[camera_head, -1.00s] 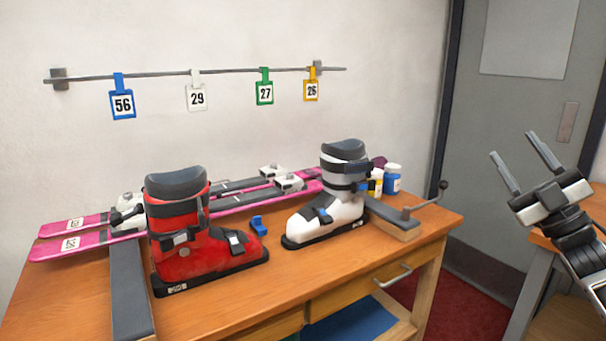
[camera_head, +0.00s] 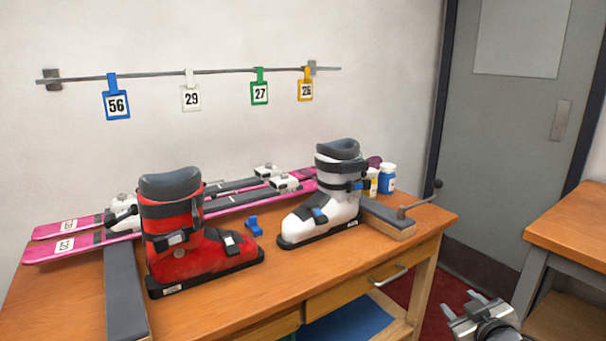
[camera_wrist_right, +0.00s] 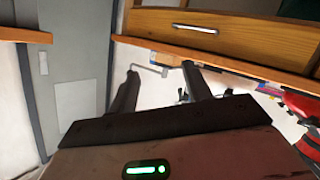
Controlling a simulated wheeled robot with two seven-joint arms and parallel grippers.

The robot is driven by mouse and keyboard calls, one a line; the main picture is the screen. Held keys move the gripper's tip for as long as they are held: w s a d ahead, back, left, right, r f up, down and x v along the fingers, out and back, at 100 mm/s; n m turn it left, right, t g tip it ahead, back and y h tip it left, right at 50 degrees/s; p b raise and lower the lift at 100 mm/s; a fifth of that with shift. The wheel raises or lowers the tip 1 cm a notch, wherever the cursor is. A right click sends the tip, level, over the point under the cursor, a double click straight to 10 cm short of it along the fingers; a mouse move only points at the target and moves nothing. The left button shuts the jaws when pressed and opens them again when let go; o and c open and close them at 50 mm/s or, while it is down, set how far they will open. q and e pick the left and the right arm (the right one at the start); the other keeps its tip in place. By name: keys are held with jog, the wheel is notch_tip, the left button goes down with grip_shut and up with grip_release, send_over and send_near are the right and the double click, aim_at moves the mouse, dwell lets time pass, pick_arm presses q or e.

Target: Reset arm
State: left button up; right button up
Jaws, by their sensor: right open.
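My right gripper (camera_head: 478,303) is low at the bottom right of the head view, in front of the bench's right end and apart from it. Its two fingers also show in the right wrist view (camera_wrist_right: 160,88), spread apart with nothing between them. The bench drawer with its handle (camera_wrist_right: 195,28) shows above the fingers there. My left gripper is not in the head view.
The wooden bench (camera_head: 225,315) holds a red boot (camera_head: 180,255), a white boot (camera_head: 325,212), pink skis (camera_head: 85,245) and bottles (camera_head: 388,180). Another wooden table (camera_head: 570,225) stands at the right. Numbered tags (camera_head: 116,104) hang on the wall rail. A grey door (camera_head: 500,150) is behind.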

jog(key=s+a+f+g+y, duration=0.25)
jog(key=s+a+f, duration=0.65)
jog(key=s+a, duration=0.45)
jog(key=s+a+m+y, duration=0.1)
jog(key=s+a, duration=0.2)
jog(key=s, duration=0.3)
jog(key=s+a+m+g+y+p, duration=0.1)
jog(key=s+a, duration=0.3)
jog(key=s, duration=0.3)
jog(key=shift+s, duration=0.2)
